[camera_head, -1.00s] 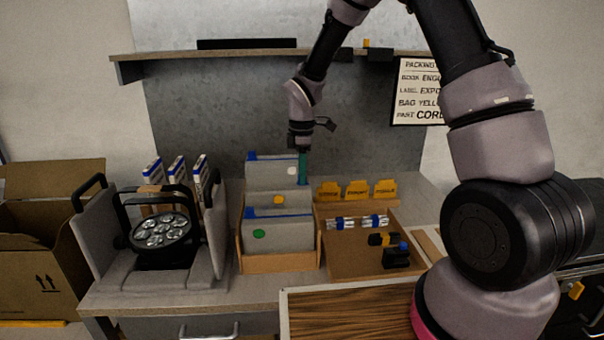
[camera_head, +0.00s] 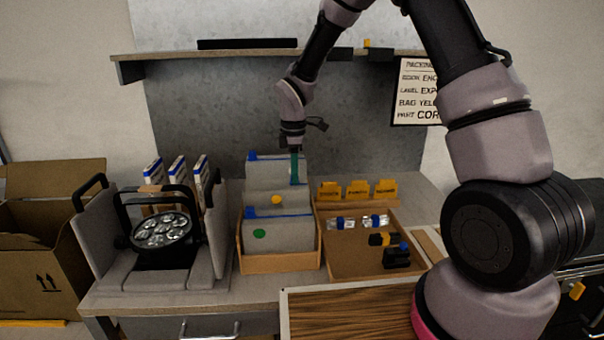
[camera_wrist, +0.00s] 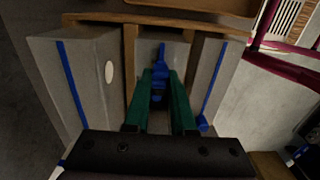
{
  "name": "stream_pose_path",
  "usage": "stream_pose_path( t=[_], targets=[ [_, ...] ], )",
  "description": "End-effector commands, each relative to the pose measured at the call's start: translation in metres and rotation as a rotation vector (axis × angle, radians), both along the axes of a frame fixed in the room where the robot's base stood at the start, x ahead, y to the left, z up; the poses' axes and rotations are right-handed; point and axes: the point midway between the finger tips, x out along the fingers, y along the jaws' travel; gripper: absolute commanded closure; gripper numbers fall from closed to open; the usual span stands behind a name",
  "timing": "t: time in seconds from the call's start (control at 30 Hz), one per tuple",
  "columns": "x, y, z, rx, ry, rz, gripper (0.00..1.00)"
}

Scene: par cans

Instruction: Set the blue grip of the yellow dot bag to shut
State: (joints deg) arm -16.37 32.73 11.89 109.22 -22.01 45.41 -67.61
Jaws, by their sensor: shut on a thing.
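The yellow dot bag (camera_head: 262,200) is the middle of three grey bags standing in a wooden crate, with its yellow dot facing front. My gripper (camera_head: 295,181) reaches down at the right part of its top edge in the head view. In the wrist view my green fingers (camera_wrist: 160,98) are closed around the blue grip (camera_wrist: 158,72) on the middle bag's blue strip. The fingers hide part of the grip. The white dot bag (camera_wrist: 88,70) is on the left in the wrist view and the green dot bag (camera_wrist: 212,65) on the right.
The wooden crate (camera_head: 282,263) holds the bags closely side by side. A round lamp (camera_head: 160,232) in a padded case stands to the left. A tray (camera_head: 345,262) with small parts lies to the right, below yellow cards (camera_head: 357,189).

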Motion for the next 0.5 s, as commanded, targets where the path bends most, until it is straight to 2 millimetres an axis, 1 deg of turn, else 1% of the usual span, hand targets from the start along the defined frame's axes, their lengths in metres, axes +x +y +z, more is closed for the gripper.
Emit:
stream_pose_path(
  t=[0.03, 0.1, 0.3, 0.4, 0.5],
  targets=[
    [-0.001, 0.017, 0.000, 0.002, 0.000, 0.008, 1.00],
    [-0.001, 0.038, 0.000, 0.002, -0.001, 0.009, 1.00],
    [-0.001, 0.094, 0.000, 0.002, -0.002, 0.006, 1.00],
    [-0.001, 0.112, 0.000, 0.002, -0.001, 0.003, 1.00],
    [-0.001, 0.122, 0.000, 0.001, 0.000, 0.002, 1.00]
  ],
)
